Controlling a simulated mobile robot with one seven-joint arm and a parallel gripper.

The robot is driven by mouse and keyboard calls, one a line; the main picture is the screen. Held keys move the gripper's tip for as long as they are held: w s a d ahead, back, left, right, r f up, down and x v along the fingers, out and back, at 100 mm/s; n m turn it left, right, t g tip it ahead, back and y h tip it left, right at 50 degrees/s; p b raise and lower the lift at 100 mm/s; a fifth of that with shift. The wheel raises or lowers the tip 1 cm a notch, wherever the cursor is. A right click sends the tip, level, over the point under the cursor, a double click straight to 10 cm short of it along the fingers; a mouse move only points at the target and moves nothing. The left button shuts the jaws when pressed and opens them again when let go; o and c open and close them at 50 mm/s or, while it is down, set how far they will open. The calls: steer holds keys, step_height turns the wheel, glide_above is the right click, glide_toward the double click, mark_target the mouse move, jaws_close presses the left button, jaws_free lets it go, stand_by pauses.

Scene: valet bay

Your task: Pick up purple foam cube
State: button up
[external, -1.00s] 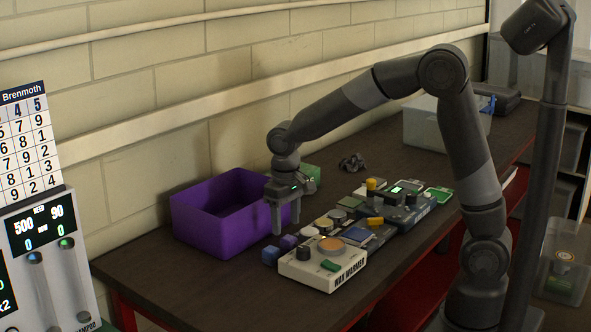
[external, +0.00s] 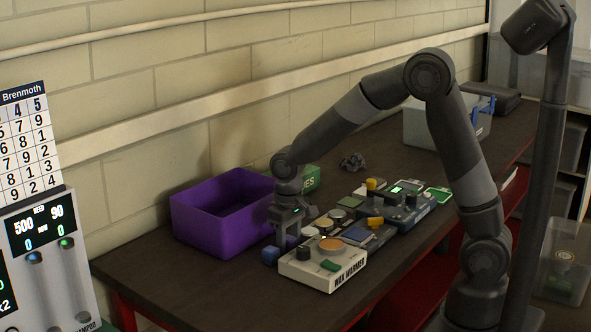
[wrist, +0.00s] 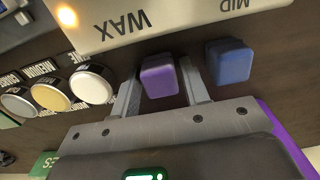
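The purple foam cube (wrist: 159,76) sits on the dark bench and shows between my two fingers in the wrist view. My gripper (wrist: 160,88) is open, with one finger on each side of the cube and a small gap at each side. In the external view my gripper (external: 286,238) is lowered to the bench behind the wax warmer. The purple cube (external: 291,241) is mostly hidden there by the fingers.
A blue cube (wrist: 230,61) lies close beside my right finger in the wrist view. The wax warmer (external: 323,266) stands right in front. A purple bin (external: 215,238) is behind left. Several round tins (wrist: 92,83) sit to the other side.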

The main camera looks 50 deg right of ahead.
steer(key=c, duration=0.7)
steer(key=shift+r, duration=0.1)
